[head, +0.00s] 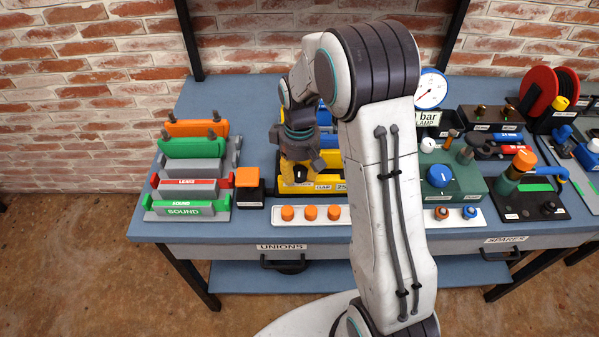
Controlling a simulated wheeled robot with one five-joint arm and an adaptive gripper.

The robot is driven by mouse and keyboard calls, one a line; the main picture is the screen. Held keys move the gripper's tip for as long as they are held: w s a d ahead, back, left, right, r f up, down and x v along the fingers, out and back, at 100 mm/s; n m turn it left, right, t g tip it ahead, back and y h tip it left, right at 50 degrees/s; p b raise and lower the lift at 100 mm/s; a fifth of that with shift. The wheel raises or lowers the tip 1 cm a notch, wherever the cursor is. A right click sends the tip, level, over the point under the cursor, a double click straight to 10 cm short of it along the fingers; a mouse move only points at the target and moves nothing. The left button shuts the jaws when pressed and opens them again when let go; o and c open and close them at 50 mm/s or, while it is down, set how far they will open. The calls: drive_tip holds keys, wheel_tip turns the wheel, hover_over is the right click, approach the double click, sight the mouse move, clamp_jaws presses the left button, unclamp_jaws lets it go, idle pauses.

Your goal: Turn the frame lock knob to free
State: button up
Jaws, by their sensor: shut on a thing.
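My gripper (300,160) points down at the front of a yellow frame (287,186) on the blue bench. My gripper is shut on a small dark part at the frame, which I take to be the frame lock knob (301,173). The fingers hide most of it, so I cannot tell which way it is turned. My arm covers the frame's right side.
At left stand racks with LEAKS and SOUND labels (184,210) and an orange-topped black block (248,184). A white strip with orange caps (311,214) lies in front. At right are a pressure gauge (431,89), a green box with a blue knob (440,176) and red reels (540,92).

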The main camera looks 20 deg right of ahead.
sight(299, 171)
drive_tip(key=shift+s+f+n, duration=0.1)
drive_tip(key=shift+n, duration=0.4)
drive_tip(key=o, duration=1.2)
wheel_tip(299, 171, up, 12)
idle(0.8)
